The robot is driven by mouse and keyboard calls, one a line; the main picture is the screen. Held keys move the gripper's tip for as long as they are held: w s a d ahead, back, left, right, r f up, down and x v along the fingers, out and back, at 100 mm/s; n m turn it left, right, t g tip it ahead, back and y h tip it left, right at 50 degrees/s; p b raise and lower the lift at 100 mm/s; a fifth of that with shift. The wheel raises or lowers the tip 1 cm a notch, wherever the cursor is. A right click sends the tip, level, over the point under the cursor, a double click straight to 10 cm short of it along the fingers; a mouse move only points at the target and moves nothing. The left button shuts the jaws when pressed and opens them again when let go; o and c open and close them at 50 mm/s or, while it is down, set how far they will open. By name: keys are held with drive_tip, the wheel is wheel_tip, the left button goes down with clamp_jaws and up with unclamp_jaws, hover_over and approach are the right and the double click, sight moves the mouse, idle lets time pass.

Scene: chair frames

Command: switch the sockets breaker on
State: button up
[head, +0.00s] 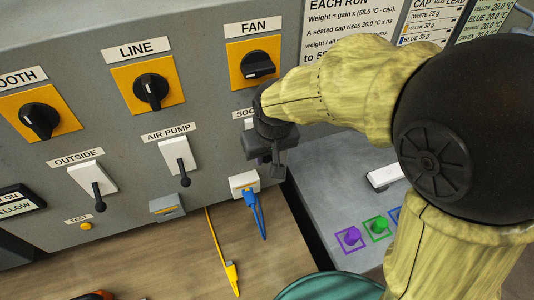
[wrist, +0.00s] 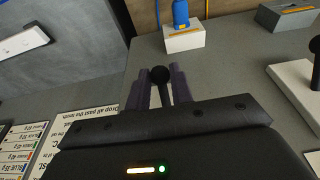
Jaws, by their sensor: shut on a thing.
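The sockets breaker (head: 249,124) is on the grey panel under a label of which only "SOC" shows; my gripper covers most of it in the head view. In the wrist view its black ball-ended lever (wrist: 160,76) stands between the two fingers of my gripper (wrist: 160,90). My gripper (head: 277,160) is shut on this lever at the panel's right side. Whether the lever is up or down is hard to tell.
Left of it are the air pump breaker (head: 176,155) and outside breaker (head: 93,178), levers hanging down. The fan knob (head: 258,65) is just above. A white socket (head: 244,183) with a blue plug (head: 250,196) is below. A yellow cable (head: 222,255) lies on the wooden surface.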

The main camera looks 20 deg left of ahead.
drive_tip(key=shift+p+v, duration=0.55)
drive_tip(key=shift+v, duration=0.4)
drive_tip(key=shift+p+v, duration=0.65)
drive_tip(key=shift+v, duration=0.1)
drive_tip(key=shift+r+p, duration=0.65)
drive_tip(key=shift+r, duration=0.2)
